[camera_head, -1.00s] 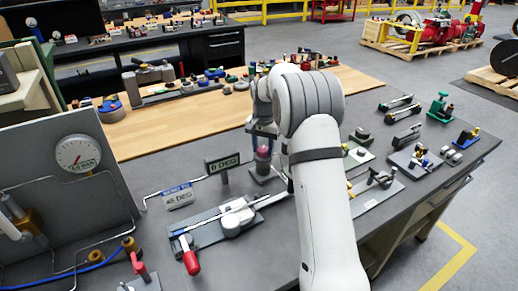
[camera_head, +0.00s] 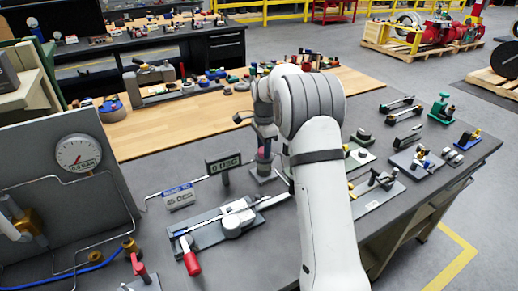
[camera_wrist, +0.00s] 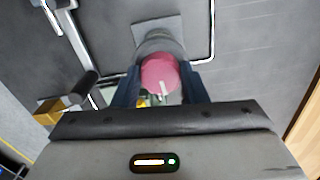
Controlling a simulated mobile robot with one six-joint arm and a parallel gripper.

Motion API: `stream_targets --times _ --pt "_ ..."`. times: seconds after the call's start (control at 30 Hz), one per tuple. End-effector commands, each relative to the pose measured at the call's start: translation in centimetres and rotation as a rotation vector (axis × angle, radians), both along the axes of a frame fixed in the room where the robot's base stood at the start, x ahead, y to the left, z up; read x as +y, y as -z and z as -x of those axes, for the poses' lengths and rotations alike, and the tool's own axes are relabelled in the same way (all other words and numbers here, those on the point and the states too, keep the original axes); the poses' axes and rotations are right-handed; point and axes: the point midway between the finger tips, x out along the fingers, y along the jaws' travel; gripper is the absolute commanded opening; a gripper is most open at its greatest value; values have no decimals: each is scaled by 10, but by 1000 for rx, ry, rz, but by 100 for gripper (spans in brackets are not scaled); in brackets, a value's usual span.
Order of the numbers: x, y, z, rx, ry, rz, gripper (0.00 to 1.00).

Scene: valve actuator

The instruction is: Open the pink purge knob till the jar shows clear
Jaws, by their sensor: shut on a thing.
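The pink purge knob (camera_wrist: 158,72) sits between the two dark blue fingers of my gripper (camera_wrist: 160,86) in the wrist view. A short white mark on its top points toward the gripper body. The knob stands on a grey round body over a square grey base plate (camera_wrist: 158,27). In the head view the knob (camera_head: 264,155) shows small under my gripper (camera_head: 264,140), partly covered by the fingers. My gripper is shut on the knob from above. I cannot make out a jar or its contents clearly in either view.
A dark display reading 0 DEG (camera_head: 223,164) and a small sign (camera_head: 179,197) stand left of the knob. A lever fixture with a red handle (camera_head: 192,263) lies in front. A dial gauge (camera_head: 78,153) is on the panel at left. Several fittings fill the bench's right side.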

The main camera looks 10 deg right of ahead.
Motion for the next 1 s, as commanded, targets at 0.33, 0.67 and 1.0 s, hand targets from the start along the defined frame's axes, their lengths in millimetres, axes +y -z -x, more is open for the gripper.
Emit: stream_targets --times 0.33,0.67,1.0 --pt "-6 3 4 15 59 7 16" --pt "-6 4 4 18 59 7 16" --pt "-2 3 3 10 56 3 61"
